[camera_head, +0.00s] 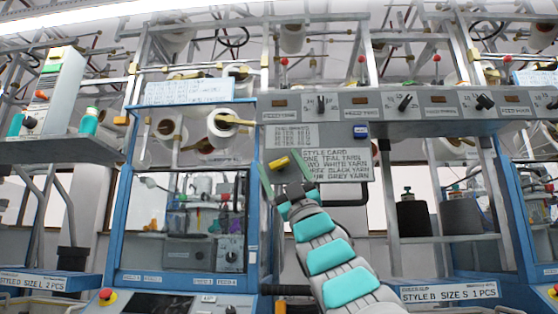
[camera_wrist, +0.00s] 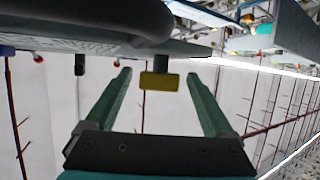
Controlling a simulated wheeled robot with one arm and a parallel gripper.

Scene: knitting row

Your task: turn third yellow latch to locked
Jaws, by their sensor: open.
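A small yellow latch (camera_head: 279,163) shows in the head view just left of the style card. In the wrist view the yellow latch (camera_wrist: 160,81) hangs on a dark stem under a grey edge. My gripper (camera_head: 285,175) is raised to it, with its two green fingers apart. In the wrist view the fingers of my gripper (camera_wrist: 159,74) stand one on each side of the latch, with a gap on both sides and no visible contact. Another yellow piece (camera_head: 120,120) is at the left machine frame. I cannot tell the latch's number in the row.
A grey panel with dark knobs (camera_head: 404,102) runs above my gripper. The style card (camera_head: 336,165) hangs close on the right, with a blue piece (camera_head: 361,131) above it. A blue-framed cabinet (camera_head: 120,220) stands left. Dark yarn cones (camera_head: 412,214) stand right.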

